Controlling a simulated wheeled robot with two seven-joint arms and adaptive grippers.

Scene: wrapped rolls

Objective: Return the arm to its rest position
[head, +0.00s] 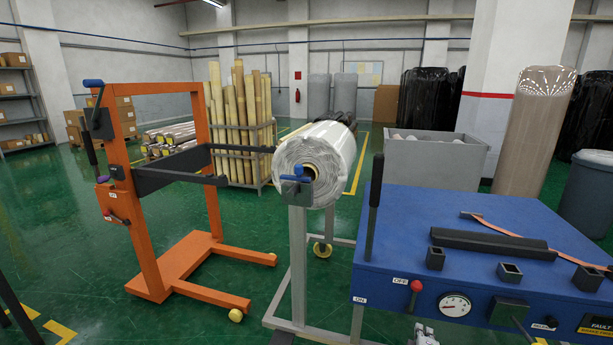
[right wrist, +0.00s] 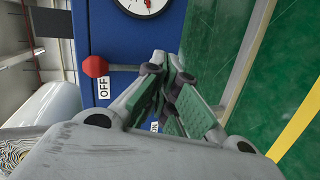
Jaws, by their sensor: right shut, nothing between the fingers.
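My right gripper (head: 424,335) shows at the bottom edge of the head view, in front of the blue machine (head: 400,225) and below its red-knobbed lever (head: 415,287). Only a small part of it is in that frame. In the right wrist view the fingers (right wrist: 168,75) are closed together and hold nothing. There the red lever knob (right wrist: 95,66), by the OFF label, is left of the fingertips, and the dial (right wrist: 145,3) is at the top edge. I cannot tell whether the fingertips touch the machine. My left gripper is not in view.
A white wrapped roll (head: 335,150) rests on a grey stand (head: 298,255) left of the machine. An orange wheeled frame (head: 150,240) stands farther left. A grey bin (head: 450,160) and a tall brown wrapped roll (head: 535,130) are behind the machine. Green floor is open at left.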

